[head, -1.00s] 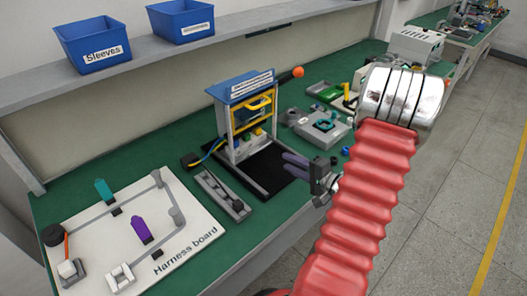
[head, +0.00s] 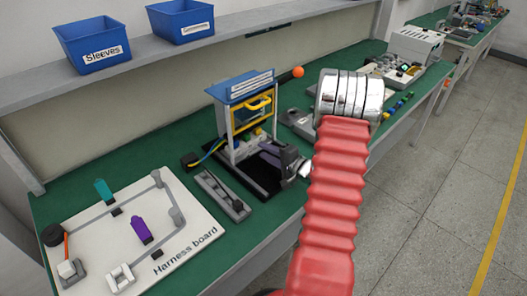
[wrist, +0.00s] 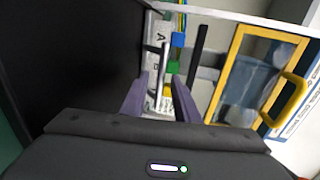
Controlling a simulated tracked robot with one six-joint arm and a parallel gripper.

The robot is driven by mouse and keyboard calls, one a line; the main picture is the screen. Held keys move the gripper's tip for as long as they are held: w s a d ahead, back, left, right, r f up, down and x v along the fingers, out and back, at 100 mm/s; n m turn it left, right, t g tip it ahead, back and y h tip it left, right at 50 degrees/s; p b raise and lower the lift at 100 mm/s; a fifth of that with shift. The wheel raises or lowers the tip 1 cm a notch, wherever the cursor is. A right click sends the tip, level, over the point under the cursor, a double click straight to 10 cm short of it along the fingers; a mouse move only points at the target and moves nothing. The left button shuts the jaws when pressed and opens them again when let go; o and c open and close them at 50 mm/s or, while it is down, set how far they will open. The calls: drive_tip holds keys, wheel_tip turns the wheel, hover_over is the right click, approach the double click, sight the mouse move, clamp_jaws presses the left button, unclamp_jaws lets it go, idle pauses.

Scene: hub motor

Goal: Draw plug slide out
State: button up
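The test fixture (head: 240,92) stands on the green bench with a blue label top and a yellow-framed door. In the wrist view, blue, green (wrist: 173,67) and yellow plugs line its lower part, beside a grey plate (wrist: 153,40) with letters. I take this plate to be the plug slide. A thin pale upright bar (wrist: 163,62) shows between my fingertips. My gripper (wrist: 160,85) has two purple fingers spread apart, with the bar in the gap; I cannot tell whether they touch it. In the head view my gripper (head: 267,150) is at the fixture's lower front.
The yellow door handle (wrist: 290,100) juts out right of my fingers. A dark mat (head: 252,181) lies under the fixture. A grey tray (head: 222,196) and the harness board (head: 195,237) lie to the left. An orange ball (head: 298,72) is behind the fixture.

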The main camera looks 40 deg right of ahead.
drive_tip(key=shift+w+f, duration=0.2)
drive_tip(key=shift+w, duration=0.5)
drive_tip(key=shift+c, duration=0.4)
clamp_jaws()
drive_tip(key=shift+s, duration=0.1)
